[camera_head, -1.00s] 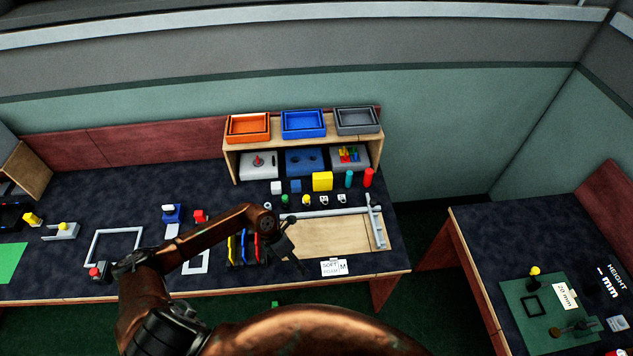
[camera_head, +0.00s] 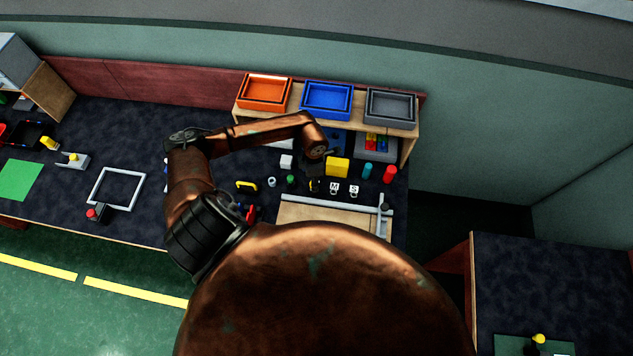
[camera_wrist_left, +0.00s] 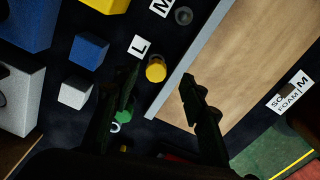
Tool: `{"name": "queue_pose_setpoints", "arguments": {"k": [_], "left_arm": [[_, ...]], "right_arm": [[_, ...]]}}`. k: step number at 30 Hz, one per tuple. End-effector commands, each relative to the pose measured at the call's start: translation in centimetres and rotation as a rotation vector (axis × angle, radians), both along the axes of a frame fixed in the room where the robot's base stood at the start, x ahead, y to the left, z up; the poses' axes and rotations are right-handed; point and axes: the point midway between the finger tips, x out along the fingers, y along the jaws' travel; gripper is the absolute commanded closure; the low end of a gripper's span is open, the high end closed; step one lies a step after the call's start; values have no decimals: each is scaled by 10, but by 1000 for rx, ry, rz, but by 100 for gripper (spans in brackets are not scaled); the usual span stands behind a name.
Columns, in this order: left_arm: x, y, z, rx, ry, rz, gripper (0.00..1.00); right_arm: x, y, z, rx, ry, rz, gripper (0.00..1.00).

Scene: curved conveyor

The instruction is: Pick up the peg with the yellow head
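A small peg with a round yellow head (camera_wrist_left: 156,69) stands beside the card marked L in the left wrist view. In the head view, the same yellow head (camera_head: 312,185) is small, dark and partly covered by my arm's end. My left gripper (camera_wrist_left: 159,77) is open, its dark fingers apart on either side of the yellow head's line, with nothing held. I cannot tell its exact height above the peg. My right gripper is in neither view.
A green-topped peg (camera_wrist_left: 124,113) lies close to the left finger. A blue cube (camera_wrist_left: 88,51), white cube (camera_wrist_left: 75,92) and yellow block (camera_head: 337,167) are nearby. A grey rail edges a wooden board (camera_head: 300,212). The shelf bears orange, blue and grey trays (camera_head: 391,106).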

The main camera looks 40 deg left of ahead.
Motion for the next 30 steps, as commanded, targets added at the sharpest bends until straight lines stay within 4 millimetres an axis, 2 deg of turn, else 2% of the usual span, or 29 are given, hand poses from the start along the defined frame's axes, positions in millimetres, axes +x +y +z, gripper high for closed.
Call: {"name": "queue_pose_setpoints", "arguments": {"k": [5,12,20,30], "left_arm": [[-2,4,-20,-2,4,5,60],[0,6,-51,-1,0,4,60],[1,6,-55,0,-1,0,60],[1,5,-54,0,-1,0,82]], "right_arm": [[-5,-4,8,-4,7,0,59],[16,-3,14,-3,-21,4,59],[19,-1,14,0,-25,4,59],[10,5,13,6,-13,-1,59]]}}
